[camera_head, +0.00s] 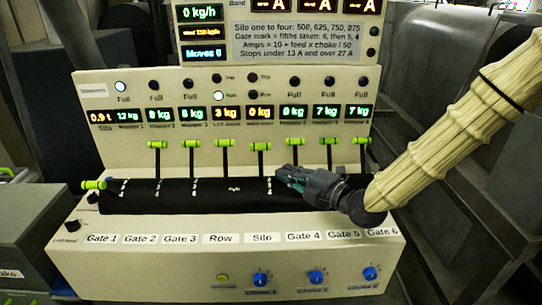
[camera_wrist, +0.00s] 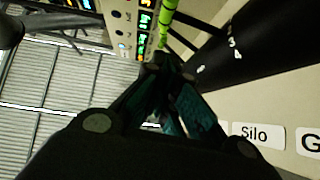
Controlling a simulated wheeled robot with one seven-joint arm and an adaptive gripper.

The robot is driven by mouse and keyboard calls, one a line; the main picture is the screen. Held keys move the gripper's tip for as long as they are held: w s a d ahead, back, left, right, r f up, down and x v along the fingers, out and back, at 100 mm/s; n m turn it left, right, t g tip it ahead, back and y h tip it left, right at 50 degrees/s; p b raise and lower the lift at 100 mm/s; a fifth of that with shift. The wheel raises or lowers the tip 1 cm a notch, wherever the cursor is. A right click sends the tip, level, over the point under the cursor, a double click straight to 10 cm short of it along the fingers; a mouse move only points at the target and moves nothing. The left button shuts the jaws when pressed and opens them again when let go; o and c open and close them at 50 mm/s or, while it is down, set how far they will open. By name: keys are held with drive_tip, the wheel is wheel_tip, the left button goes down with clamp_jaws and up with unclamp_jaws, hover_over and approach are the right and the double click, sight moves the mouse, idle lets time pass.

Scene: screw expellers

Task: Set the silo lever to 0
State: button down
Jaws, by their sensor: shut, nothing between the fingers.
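The silo lever (camera_head: 260,147) has a green handle on a dark stem. It stands nearly upright in the row, above the Silo label (camera_head: 262,238), its handle slightly lower than its neighbours'. My gripper (camera_head: 279,174) is shut and empty, just right of and below this handle, over the black slotted cover (camera_head: 140,197). I cannot tell whether it touches the stem. In the wrist view my closed fingertips (camera_wrist: 168,72) lie below a green handle (camera_wrist: 168,18); which lever that is, I cannot tell. The Silo label (camera_wrist: 255,134) shows at lower right. White scale marks on the cover are too small to read fully.
The Row lever (camera_head: 224,143) stands left and the Gate 4 lever (camera_head: 294,142) right, both close by. The Gate 1 lever (camera_head: 93,185) is tilted far lower. Blue knobs (camera_head: 260,279) sit on the front panel. Displays (camera_head: 260,113) line the back panel.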

drive_tip(key=p, duration=0.4)
approach(250, 149)
drive_tip(key=w+a, duration=0.1)
drive_tip(key=a, duration=0.2)
drive_tip(key=shift+w+a+p, duration=0.15)
drive_tip(key=shift+w+p, duration=0.45)
drive_tip(key=shift+w, duration=0.55)
